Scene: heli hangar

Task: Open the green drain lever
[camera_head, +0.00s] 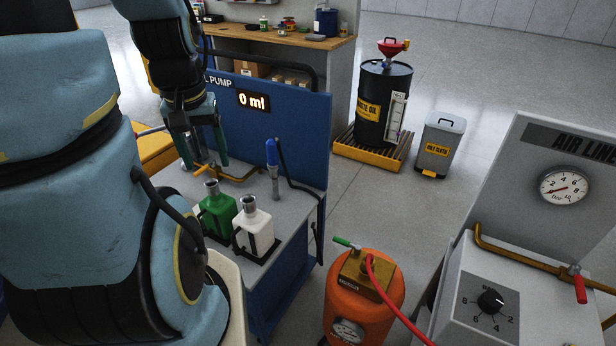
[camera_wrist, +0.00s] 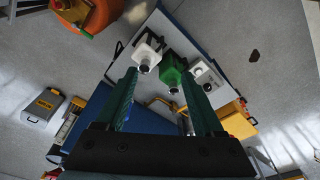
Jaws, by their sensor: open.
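A green lever (camera_head: 346,243) sticks out to the left from the brass block on top of the orange tank (camera_head: 358,305), in front of the blue cart's right end. My gripper (camera_head: 205,163) is open and empty, pointing down over the left part of the pump cart, well to the left of the lever. In the wrist view its two green fingers (camera_wrist: 158,80) stand apart, with the bottles between and beyond them.
The cart carries a green bottle (camera_head: 218,212), a white bottle (camera_head: 254,230), a blue-handled tap (camera_head: 272,165) and a blue panel (camera_head: 275,125) reading 0 ml. A red hose (camera_head: 385,285) leaves the tank. A grey air-line unit (camera_head: 540,230) stands right.

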